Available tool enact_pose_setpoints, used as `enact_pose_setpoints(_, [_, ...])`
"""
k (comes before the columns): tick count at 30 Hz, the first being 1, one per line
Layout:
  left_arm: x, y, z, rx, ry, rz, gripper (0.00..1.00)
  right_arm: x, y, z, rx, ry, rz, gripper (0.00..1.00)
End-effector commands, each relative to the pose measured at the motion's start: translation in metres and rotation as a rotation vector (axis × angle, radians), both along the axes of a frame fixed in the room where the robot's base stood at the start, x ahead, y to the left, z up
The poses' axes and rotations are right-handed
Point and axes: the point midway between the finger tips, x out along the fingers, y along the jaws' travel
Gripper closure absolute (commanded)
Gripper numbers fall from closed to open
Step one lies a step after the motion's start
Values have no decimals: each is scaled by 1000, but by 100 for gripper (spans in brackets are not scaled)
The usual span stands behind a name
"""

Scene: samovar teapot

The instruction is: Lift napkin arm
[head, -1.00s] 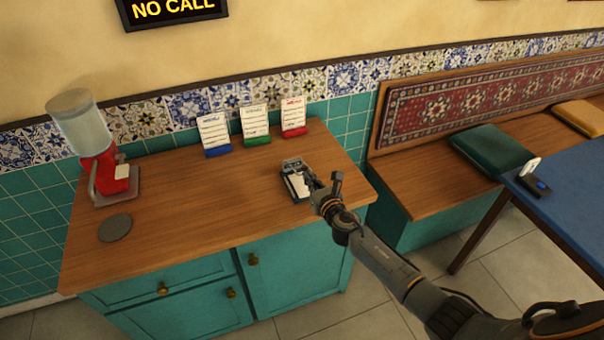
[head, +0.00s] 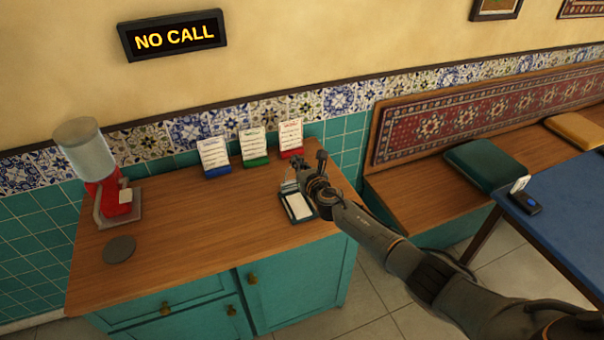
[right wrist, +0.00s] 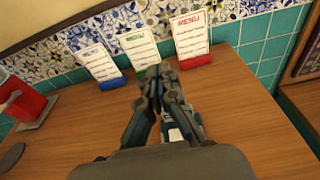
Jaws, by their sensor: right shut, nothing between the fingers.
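The napkin holder (head: 284,211) is a small dark tray with white napkins (head: 298,205) in it, near the front right of the wooden counter. A grey piece (head: 288,187) stands at its back edge; my gripper partly hides it, and I cannot tell whether this is the napkin arm or how far it is lifted. My right gripper (head: 314,167) is shut and empty, above the back right of the holder. In the right wrist view its fingertips (right wrist: 160,72) meet, and a white bit of the holder (right wrist: 176,134) shows beneath them. My left gripper is not in view.
Menu cards in blue (head: 214,157), green (head: 254,147) and red (head: 290,138) stands line the counter's back. A red dispenser (head: 110,200) and a grey disc (head: 119,249) are at the left. The counter's middle (head: 200,225) is clear. A bench (head: 420,200) and blue table (head: 570,215) lie right.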

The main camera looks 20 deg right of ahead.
Motion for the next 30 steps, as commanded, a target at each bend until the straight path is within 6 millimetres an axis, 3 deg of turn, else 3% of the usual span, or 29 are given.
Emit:
enact_pose_setpoints(9, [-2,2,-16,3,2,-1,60,36,2,11,0,-1,0,100])
enact_pose_setpoints(30, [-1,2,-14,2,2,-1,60,38,2,12,1,4,0,100])
